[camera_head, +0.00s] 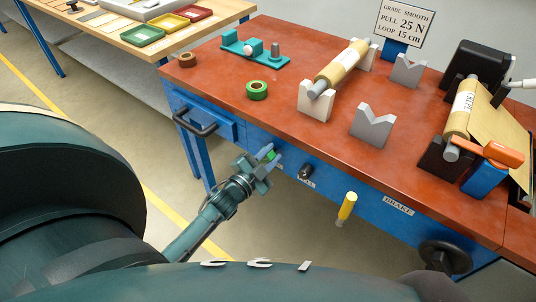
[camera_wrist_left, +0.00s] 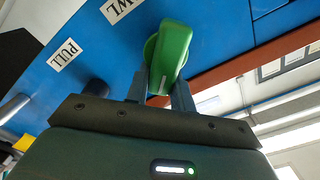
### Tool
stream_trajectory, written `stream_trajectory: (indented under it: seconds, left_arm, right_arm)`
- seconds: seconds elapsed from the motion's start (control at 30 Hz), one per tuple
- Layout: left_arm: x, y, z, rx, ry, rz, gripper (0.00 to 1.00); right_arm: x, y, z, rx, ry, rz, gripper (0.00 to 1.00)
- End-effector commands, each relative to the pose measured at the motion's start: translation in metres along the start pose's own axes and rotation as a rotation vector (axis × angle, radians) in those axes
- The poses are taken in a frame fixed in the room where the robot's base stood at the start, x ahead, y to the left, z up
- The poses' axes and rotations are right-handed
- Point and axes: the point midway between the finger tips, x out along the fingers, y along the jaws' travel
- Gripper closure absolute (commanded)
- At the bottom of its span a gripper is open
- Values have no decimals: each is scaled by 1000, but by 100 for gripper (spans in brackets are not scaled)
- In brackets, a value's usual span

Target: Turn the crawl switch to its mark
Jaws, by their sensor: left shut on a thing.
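The crawl switch is a green knob (camera_head: 271,155) on the blue front panel of the bench, just below the red top. In the left wrist view the green switch (camera_wrist_left: 172,52) stands between the two fingers, a little tilted from upright in the picture. My left gripper (camera_head: 265,165) is shut on the switch, its fingers touching the sides. I cannot make out the mark in either view. My right gripper is not in view.
Along the panel are a black knob (camera_head: 305,172), a yellow handle (camera_head: 347,206) and a black handwheel (camera_head: 445,257). A drawer handle (camera_head: 195,122) sticks out at left.

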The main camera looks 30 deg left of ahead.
Motion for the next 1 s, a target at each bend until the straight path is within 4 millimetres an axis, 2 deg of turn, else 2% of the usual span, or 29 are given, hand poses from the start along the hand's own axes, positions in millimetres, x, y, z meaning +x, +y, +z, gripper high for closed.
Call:
stream_trajectory:
  seconds: [0.6, 1.0]
  left_arm:
    - [0, 16, 6, 560, -1, 0, 99]
    - [0, 19, 8, 766, 0, 0, 99]
  right_arm:
    - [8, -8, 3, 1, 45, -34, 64]
    - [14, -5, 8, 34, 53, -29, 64]
